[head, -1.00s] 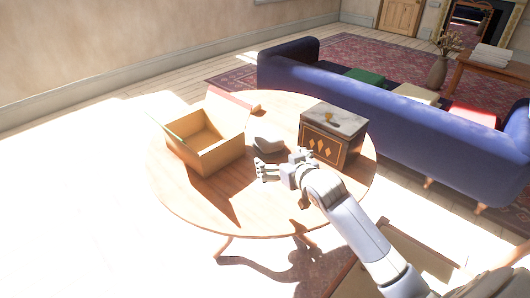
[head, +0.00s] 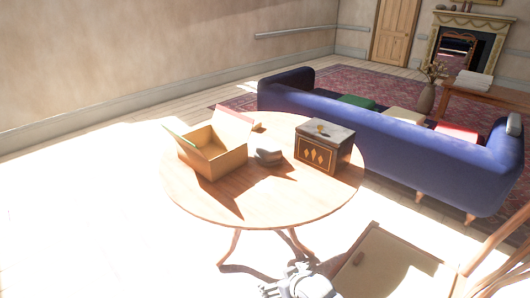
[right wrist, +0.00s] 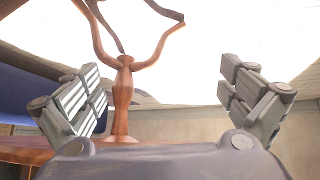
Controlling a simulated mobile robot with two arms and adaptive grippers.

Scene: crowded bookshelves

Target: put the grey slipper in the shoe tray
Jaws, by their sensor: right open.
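A small grey object (head: 268,155), which looks like the grey slipper, lies on the round wooden table (head: 260,208) between an open cardboard box and a dark chest. I cannot surely pick out the shoe tray. A flat beige piece with a brown rim (head: 395,268) at the lower right may be a tray or a chair seat. My right gripper (head: 290,282) is low at the bottom edge of the head view, in front of the table and away from the grey object. In the right wrist view my right gripper (right wrist: 165,95) has its fingers wide apart with nothing between them.
The open cardboard box (head: 222,163) stands at the table's left, the dark chest with a marble-like top (head: 323,150) at its right. A blue sofa (head: 400,140) is behind. A wooden chair part (head: 500,240) is at the right. The table's pedestal (right wrist: 122,100) shows inverted in the wrist view.

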